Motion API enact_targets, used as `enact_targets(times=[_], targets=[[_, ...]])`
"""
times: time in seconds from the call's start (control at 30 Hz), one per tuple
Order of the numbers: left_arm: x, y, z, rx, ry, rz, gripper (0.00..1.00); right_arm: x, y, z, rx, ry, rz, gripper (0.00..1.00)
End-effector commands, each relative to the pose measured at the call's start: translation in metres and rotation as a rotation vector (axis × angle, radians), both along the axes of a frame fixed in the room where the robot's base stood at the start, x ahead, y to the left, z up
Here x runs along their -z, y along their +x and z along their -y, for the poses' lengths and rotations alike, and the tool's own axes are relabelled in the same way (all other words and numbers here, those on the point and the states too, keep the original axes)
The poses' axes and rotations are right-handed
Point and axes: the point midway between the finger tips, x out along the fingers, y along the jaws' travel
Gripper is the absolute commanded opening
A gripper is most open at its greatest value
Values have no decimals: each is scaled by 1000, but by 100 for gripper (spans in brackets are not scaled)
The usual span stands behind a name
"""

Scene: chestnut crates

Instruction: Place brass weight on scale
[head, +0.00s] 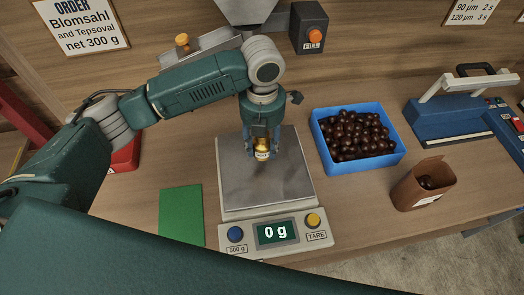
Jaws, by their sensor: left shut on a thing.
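The brass weight (262,154) is a small gold-coloured cylinder with a pale label. My left gripper (262,149) is shut on it, above the scale's plate. The weight is upright in the fingers; I cannot tell whether its base touches the plate. The scale (245,196) has a bare grey square plate and a front panel. Its display (276,231) reads 0 g, between a blue button marked 500 g and a yellow button marked TARE. My right gripper is not in view.
Right of the scale stand a blue crate (365,168) of chestnuts and a brown paper bag (409,192). A green mat (181,215) lies left of the scale. A blue sealing machine (446,118) stands far right. A hopper (248,10) hangs behind the arm.

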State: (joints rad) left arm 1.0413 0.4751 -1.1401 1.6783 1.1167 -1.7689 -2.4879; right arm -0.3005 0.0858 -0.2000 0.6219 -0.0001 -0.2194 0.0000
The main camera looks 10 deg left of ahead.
Motion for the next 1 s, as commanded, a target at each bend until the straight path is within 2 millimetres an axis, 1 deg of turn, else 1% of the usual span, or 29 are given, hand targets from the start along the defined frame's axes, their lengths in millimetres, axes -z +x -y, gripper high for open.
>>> enact_targets(times=[0.17,0.3,0.4,0.5,0.83,0.87,0.93,1.0], targets=[[12,0,0,-1,0,0,0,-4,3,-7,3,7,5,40],[33,0,0,-1,0,-2,0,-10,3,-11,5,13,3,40],[44,0,0,0,0,0,0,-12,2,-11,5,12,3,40],[48,1,1,0,-1,3,0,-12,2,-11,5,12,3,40],[52,1,1,0,-1,3,0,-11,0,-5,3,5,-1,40],[52,0,0,0,0,1,43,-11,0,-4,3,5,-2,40],[52,0,0,0,0,1,57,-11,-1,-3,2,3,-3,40],[52,0,0,0,1,1,58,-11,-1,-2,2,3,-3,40]])
